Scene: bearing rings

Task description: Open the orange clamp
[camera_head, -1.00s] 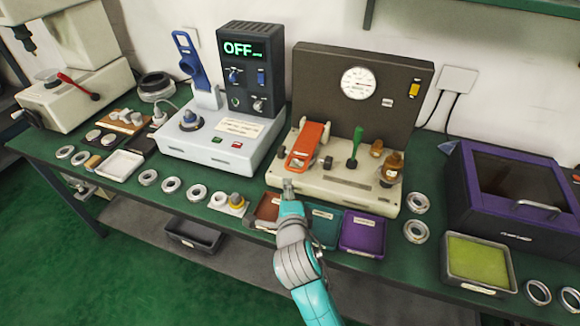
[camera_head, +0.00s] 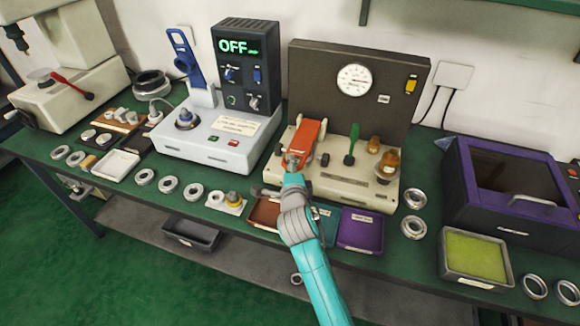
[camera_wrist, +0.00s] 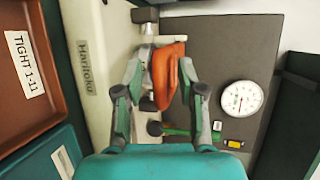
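The orange clamp (camera_head: 309,136) is a flat lever on the beige base of the gauge fixture (camera_head: 340,182), left of a green-handled lever (camera_head: 352,146). It slopes up toward the back panel. My gripper (camera_head: 293,160) is at the clamp's near, lower end. In the wrist view, the orange clamp (camera_wrist: 164,72) lies between the two parted fingers of my gripper (camera_wrist: 163,66). The fingertips are close to its sides; I cannot tell whether both touch it. My gripper hides part of the clamp's near end in the head view.
A round gauge (camera_head: 355,80) is on the fixture's back panel. Brass knobs (camera_head: 388,164) stand to the right on the base. A brown tray (camera_head: 265,212) and a purple tray (camera_head: 360,231) lie in front. A grey-white machine (camera_head: 215,139) stands to the left.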

